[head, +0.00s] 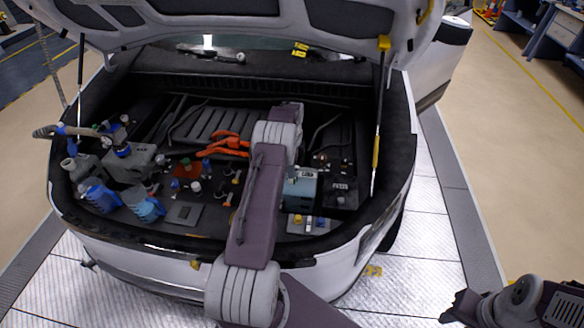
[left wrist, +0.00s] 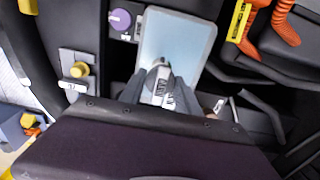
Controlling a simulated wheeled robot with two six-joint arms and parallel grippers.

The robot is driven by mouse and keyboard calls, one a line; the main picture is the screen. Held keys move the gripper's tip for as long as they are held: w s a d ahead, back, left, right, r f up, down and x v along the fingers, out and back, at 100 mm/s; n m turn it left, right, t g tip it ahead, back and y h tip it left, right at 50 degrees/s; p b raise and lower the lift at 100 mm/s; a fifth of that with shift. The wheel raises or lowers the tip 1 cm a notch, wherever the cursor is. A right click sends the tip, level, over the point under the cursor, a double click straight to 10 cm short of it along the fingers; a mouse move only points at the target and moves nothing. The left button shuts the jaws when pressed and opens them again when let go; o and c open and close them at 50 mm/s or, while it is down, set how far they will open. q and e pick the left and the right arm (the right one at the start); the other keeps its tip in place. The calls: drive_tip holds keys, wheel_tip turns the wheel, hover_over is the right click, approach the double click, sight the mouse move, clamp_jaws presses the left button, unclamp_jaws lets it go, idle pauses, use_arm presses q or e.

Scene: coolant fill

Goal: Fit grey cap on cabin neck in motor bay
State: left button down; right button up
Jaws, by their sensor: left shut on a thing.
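My left gripper (left wrist: 161,88) shows in the left wrist view with its dark fingers shut on a small grey cap (left wrist: 158,82) that bears a pale label. The cap is in front of a light blue box-like tank (left wrist: 185,35). I cannot tell whether it touches the tank or a neck. In the head view my left arm reaches into the motor bay and hides the fingers and cap; the blue tank (head: 302,190) shows just right of the arm. The cabin neck cannot be made out. My right gripper (head: 458,306) is low at the right, outside the car, its jaws unclear.
Blue bottles (head: 145,205) and small caps crowd the bay's left side. Orange cables (head: 228,146) lie mid-bay. A purple cap (left wrist: 120,20) and a yellow knob (left wrist: 79,70) are left of the tank. The raised lid and its strut (head: 378,130) bound the bay.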

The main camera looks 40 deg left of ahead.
use_arm(q)
drive_tip(key=shift+f+b, duration=1.05)
drive_tip(key=shift+f, duration=0.45)
drive_tip(key=c, duration=0.8)
unclamp_jaws()
drive_tip(key=shift+r, duration=0.1)
drive_tip(key=shift+r, duration=0.3)
wheel_tip(320, 180, up, 8)
drive_tip(key=shift+r+b, duration=0.25)
drive_tip(key=shift+b, duration=0.55)
